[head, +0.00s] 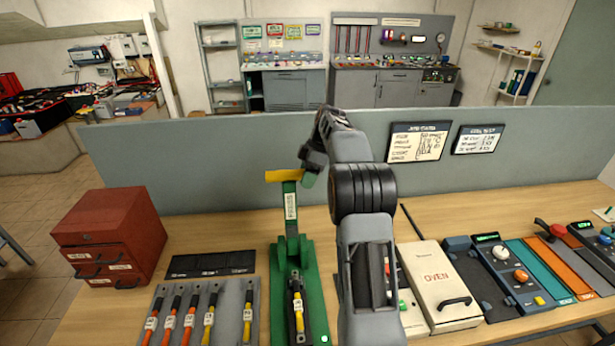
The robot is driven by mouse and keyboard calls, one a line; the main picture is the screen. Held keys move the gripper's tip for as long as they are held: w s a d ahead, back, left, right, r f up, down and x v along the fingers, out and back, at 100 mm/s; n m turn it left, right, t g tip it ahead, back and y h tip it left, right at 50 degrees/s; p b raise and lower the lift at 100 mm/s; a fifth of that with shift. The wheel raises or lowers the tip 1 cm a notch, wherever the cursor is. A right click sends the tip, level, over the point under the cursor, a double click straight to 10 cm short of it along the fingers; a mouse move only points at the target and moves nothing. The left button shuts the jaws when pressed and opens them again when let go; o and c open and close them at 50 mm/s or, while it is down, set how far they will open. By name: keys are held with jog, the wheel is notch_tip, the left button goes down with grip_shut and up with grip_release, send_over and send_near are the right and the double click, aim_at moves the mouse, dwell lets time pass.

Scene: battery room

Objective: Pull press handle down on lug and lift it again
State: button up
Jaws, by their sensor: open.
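The green press (280,262) stands on the wooden bench in the head view, left of my arm. Its lever rises upright from the body and ends in a yellow crossbar handle (284,176). A cable end with a yellow sleeve (298,308), likely with the lug, lies in the press bed; the lug itself is too small to make out. My gripper (311,168) is up at handle height, at the right end of the handle, open with nothing seen between its fingers. Whether it touches the handle I cannot tell; the fingers are partly hidden.
A grey rack (228,310) of orange and yellow cables lies left of the press, with a red drawer cabinet (110,235) beyond. The oven (440,285) and control boxes (513,275) stand right of my arm. A grey partition (230,160) runs behind the bench.

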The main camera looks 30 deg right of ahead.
jog(key=shift+w+d+r, duration=0.1)
jog(key=shift+r, duration=0.1)
jog(key=v, duration=0.7)
dwell(0.6)
